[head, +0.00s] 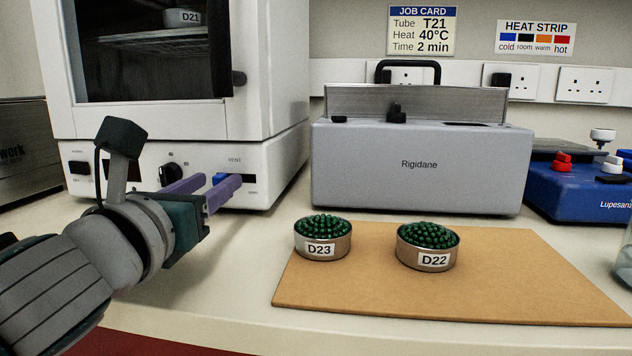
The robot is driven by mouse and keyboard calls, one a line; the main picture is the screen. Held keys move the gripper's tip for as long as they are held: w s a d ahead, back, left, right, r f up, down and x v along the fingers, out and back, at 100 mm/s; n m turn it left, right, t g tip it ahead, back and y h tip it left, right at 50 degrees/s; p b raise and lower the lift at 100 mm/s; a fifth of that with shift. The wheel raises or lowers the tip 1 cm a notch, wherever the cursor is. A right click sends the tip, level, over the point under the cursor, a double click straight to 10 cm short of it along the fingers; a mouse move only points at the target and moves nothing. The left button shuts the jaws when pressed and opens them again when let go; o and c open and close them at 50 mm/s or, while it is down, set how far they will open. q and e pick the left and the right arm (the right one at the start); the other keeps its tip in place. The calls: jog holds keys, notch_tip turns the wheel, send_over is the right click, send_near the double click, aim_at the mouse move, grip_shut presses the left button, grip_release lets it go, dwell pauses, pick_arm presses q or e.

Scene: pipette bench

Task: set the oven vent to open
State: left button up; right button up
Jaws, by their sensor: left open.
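The white oven (185,125) stands at the left, with its control panel below the glass door. A blue vent slider (218,178) shows at the left end of a dark slot under the VENT label on this panel. The slot runs on to the right of the slider, and its end markings are too small to read. My left gripper (219,182) is open, with its two purple fingers pointing at the panel. The fingertips are at the slider, one to its left and one in front and below. I cannot tell whether they touch it. My right gripper is out of view.
A black knob (171,174) and a switch (78,167) sit left on the panel. A grey Rigidane bath (415,165) stands right of the oven. Dishes D23 (321,249) and D22 (434,260) stand on a brown board (480,295). A blue device (580,190) is far right.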

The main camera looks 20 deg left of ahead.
pick_arm(q)
jog(key=shift+w, duration=0.1)
grip_shut()
dwell(0.3)
dwell(1.1)
